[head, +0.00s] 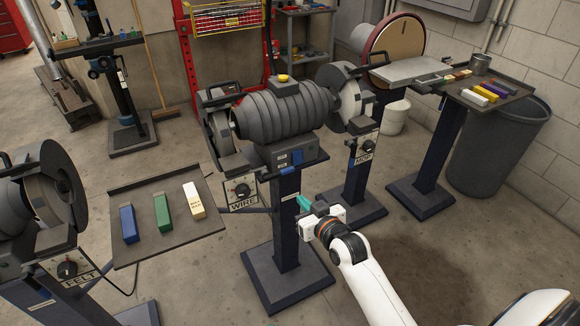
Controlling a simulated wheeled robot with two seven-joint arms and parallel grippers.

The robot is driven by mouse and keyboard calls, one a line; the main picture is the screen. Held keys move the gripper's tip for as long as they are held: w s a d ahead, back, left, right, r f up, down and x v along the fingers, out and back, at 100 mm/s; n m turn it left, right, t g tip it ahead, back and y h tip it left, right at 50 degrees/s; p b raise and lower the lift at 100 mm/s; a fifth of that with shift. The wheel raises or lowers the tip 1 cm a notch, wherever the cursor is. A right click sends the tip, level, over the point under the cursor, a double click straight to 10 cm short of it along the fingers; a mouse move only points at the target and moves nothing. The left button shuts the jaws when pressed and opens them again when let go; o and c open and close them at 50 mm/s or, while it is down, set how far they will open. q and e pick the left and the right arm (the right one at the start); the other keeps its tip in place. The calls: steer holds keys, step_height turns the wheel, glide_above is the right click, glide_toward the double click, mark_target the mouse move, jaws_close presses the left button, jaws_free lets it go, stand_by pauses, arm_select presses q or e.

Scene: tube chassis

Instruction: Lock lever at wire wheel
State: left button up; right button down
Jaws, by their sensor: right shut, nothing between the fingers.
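The wire wheel (217,126) sits inside a dark guard at the left end of the central grey grinder (285,108). Below it is a white panel with a black knob or lever (243,190), above the sign WIRE (243,204). It is too small to tell whether this lever is locked. My right gripper (303,203) has teal fingertips and is shut and empty. It appears in front of the grinder's pedestal, right of the WIRE panel and apart from it in the picture. My left gripper is out of view.
A tray (160,245) with blue, green and cream bars stands left of the pedestal (288,225). The FELT wheel (45,200) is at far left. The MOP panel (364,148) is right of the grinder. A second tray (520,90) and grey bin (497,145) stand farther right.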

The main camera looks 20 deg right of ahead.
step_height(320, 180, up, 10)
steer(key=t, duration=0.2)
steer(key=shift+f, duration=0.15)
steer(key=shift+d, duration=0.1)
steer(key=p, duration=0.1)
glide_above(290, 169)
steer(key=shift+w+a+f, duration=0.15)
steer(key=shift+a+f, duration=0.15)
steer(key=shift+a, duration=0.05)
steer(key=shift+s+f, duration=0.3)
steer(key=shift+f, duration=0.35)
steer(key=shift+s+f, duration=0.3)
steer(key=shift+f, duration=0.35)
steer(key=shift+s+f, duration=0.3)
steer(key=shift+f, duration=0.35)
